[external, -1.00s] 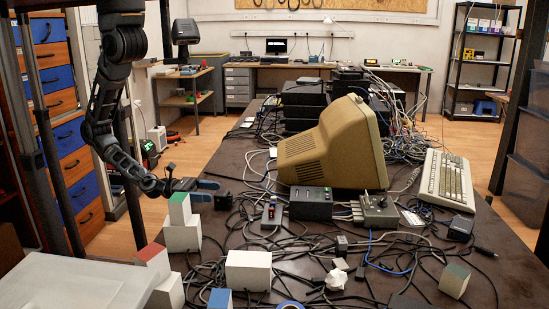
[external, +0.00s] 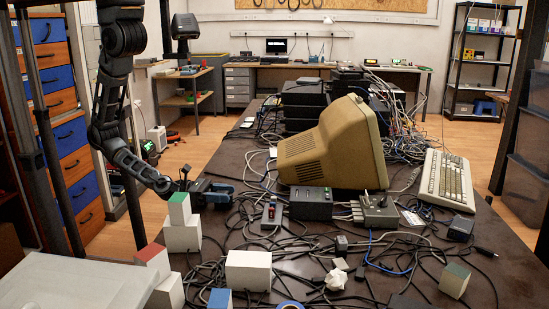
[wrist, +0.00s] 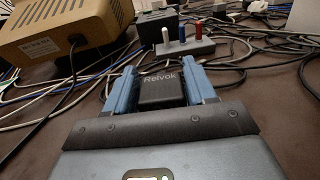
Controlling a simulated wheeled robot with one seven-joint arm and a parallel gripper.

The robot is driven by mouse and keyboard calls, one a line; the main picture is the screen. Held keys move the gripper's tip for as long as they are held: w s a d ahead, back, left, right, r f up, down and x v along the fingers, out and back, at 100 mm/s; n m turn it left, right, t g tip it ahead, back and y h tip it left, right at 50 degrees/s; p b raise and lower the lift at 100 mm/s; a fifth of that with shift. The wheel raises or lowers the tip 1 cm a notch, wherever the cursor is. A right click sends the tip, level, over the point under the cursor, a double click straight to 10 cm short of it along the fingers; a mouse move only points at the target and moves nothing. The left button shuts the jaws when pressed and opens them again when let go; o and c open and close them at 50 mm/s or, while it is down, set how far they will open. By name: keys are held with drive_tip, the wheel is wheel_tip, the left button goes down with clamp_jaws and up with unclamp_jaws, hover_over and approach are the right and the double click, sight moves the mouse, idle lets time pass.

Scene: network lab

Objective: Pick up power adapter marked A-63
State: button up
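A small black box-shaped adapter marked "Relvok" (wrist: 161,90) lies on the brown table, between my gripper's two blue fingers in the wrist view. No A-63 mark can be read on it. My gripper (wrist: 161,82) is open around it, one finger on each side, with little room to spare. In the external view my gripper (external: 220,188) is low over the table's left edge, behind the white blocks. The adapter there is mostly hidden by the fingers.
White blocks (external: 181,238) stand just in front of my gripper. A beige monitor (external: 330,150), a black box (external: 311,204) and a switch block (external: 271,214) are to the right. Loose cables cover much of the table (external: 490,250). A keyboard (external: 446,180) lies far right.

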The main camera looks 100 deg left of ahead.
drive_tip(key=c, duration=0.7)
drive_tip(key=shift+r, duration=0.1)
